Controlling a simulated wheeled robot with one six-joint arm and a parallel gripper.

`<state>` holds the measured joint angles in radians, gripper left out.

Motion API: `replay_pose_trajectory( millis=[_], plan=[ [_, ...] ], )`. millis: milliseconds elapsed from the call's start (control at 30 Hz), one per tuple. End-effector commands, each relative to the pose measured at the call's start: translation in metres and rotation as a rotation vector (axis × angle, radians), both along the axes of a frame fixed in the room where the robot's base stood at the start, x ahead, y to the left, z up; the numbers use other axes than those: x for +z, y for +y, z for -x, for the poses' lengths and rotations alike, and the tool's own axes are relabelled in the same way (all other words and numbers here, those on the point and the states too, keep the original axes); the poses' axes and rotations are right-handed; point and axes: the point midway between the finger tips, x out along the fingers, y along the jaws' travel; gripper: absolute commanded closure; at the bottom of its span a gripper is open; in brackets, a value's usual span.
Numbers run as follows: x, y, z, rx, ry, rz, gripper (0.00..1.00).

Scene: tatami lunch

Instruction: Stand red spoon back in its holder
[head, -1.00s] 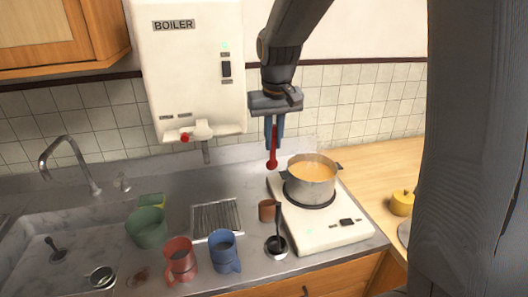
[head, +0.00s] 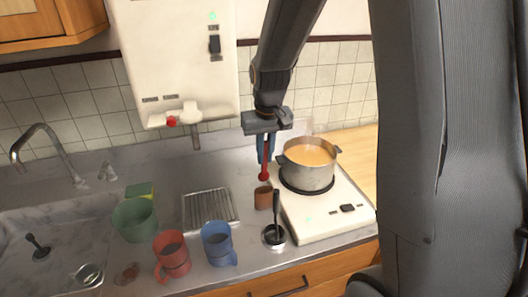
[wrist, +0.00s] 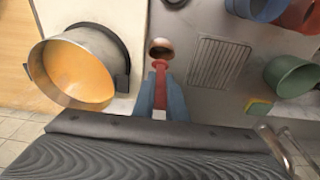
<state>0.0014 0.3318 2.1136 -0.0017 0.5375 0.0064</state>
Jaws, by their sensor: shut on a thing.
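My gripper (head: 266,150) is shut on the red spoon (head: 264,172), which hangs down with its rounded end lowest. The spoon also shows between the blue fingers in the wrist view (wrist: 160,67). The holder looks to be the small brown cup (head: 263,197) on the counter, left of the stove. The spoon's lower end is just above the cup's far side in the head view. In the wrist view the spoon's end appears at the near rim of the cup (wrist: 161,46). I cannot tell whether they touch.
A pot of orange soup (head: 308,165) stands on the white stove (head: 330,212), close right of my gripper. A black ladle (head: 275,222) rests in front of the cup. A drain rack (head: 208,210), blue mug (head: 218,244), red mug (head: 172,256) and green bowl (head: 134,221) are left.

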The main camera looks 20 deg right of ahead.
Motion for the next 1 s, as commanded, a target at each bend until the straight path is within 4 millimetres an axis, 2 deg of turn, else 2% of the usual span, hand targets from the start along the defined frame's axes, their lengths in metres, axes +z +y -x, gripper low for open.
replay_pose_trajectory(
  millis=[100, 1000],
  plan=[
    [-0.013, 0.001, 0.0, 0.001, 0.0, 0.0, 1.0],
    [-0.082, 0.001, 0.0, 0.002, 0.001, 0.0, 1.0]
  ],
)
